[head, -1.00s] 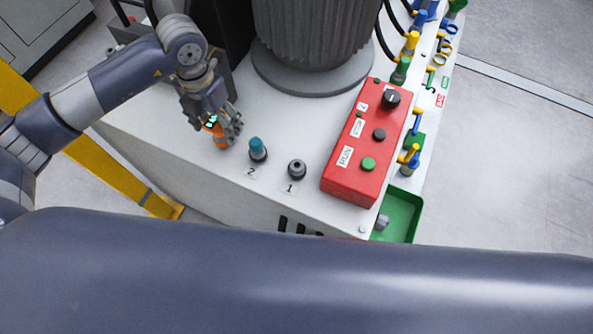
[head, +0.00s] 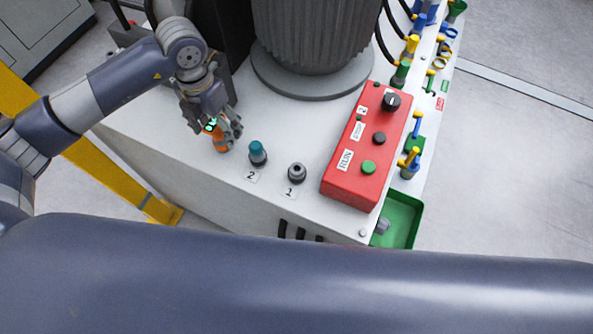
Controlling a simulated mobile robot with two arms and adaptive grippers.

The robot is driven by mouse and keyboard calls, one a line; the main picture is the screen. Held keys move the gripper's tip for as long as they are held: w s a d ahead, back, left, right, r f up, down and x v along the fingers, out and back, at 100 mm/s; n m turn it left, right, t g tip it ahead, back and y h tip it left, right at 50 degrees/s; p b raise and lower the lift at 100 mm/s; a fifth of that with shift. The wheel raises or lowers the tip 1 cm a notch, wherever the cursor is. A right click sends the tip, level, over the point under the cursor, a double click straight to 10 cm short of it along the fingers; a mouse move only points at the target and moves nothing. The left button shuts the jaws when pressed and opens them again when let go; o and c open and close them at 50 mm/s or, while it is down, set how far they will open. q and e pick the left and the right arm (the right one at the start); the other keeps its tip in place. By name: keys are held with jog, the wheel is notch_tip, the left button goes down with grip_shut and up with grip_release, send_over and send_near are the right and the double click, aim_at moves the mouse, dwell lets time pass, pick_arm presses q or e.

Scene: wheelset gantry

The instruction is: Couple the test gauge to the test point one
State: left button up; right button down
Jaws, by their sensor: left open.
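Test point one (head: 297,173) is a dark round fitting with an open-looking top, standing on the white top above a label "1". Test point two (head: 257,154), labelled "2", stands to its left and has a teal cap. An orange piece with a lit cyan-green part, apparently the test gauge (head: 221,144), stands left of point two. My left gripper (head: 226,129) is open at the upper part of this orange piece. Its fingers partly hide the piece, and I cannot tell whether they touch it. My right gripper is not in view.
A red control box (head: 353,175) with a knob and buttons stands right of test point one. A ribbed grey cylinder (head: 313,50) rises behind. A green tray (head: 404,215) and coloured valves line the right edge. The top between the points and the box is clear.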

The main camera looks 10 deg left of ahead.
aim_at(213, 122)
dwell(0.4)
pick_arm(q)
jog(key=shift+c, duration=0.6)
grip_shut()
jog(key=shift+r, duration=0.15)
jog(key=shift+w+r, duration=0.15)
jog(key=shift+r, duration=0.2)
jog(key=shift+r+p, duration=0.4)
jog(key=shift+r, duration=0.15)
jog(key=shift+r+p, duration=1.05)
jog(key=shift+r, duration=0.95)
